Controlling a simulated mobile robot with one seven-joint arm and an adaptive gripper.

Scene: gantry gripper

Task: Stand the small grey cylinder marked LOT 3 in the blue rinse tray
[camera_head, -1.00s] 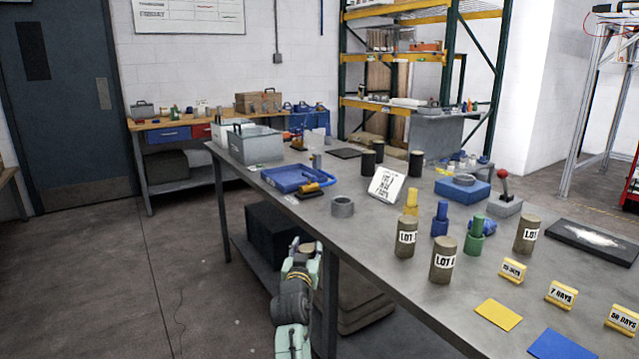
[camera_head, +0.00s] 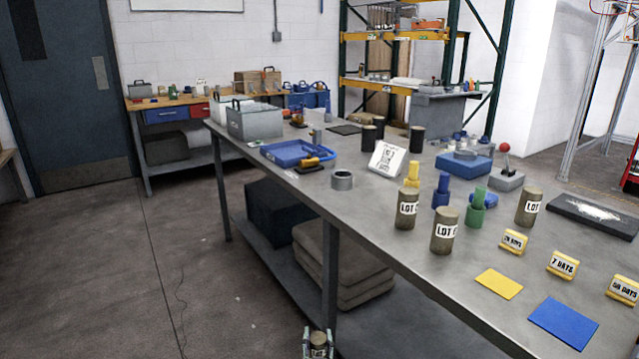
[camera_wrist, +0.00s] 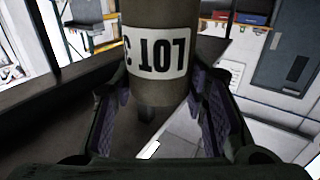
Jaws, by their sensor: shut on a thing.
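My gripper (camera_head: 318,345) is at the bottom edge of the head view, low in front of the table's near side. It is shut on a small grey-brown cylinder (camera_head: 318,340). In the wrist view the cylinder (camera_wrist: 160,20) is between the purple-padded fingers, its white label reading LOT upside down; the number is mostly turned out of sight. The blue tray (camera_head: 276,152) lies on the table, left of its middle, with a yellow-orange-handled tool beside its front. Three similar LOT cylinders stand on the table: one (camera_head: 407,209), another (camera_head: 445,230) and a third (camera_head: 529,207).
The grey table (camera_head: 385,245) has a lower shelf with dark and tan bundles. A grey ring (camera_head: 342,180) stands near the tray, by the table's edge. A white sign (camera_head: 387,158), yellow, blue and green pieces and day-labelled blocks crowd the right part. Floor at left is clear.

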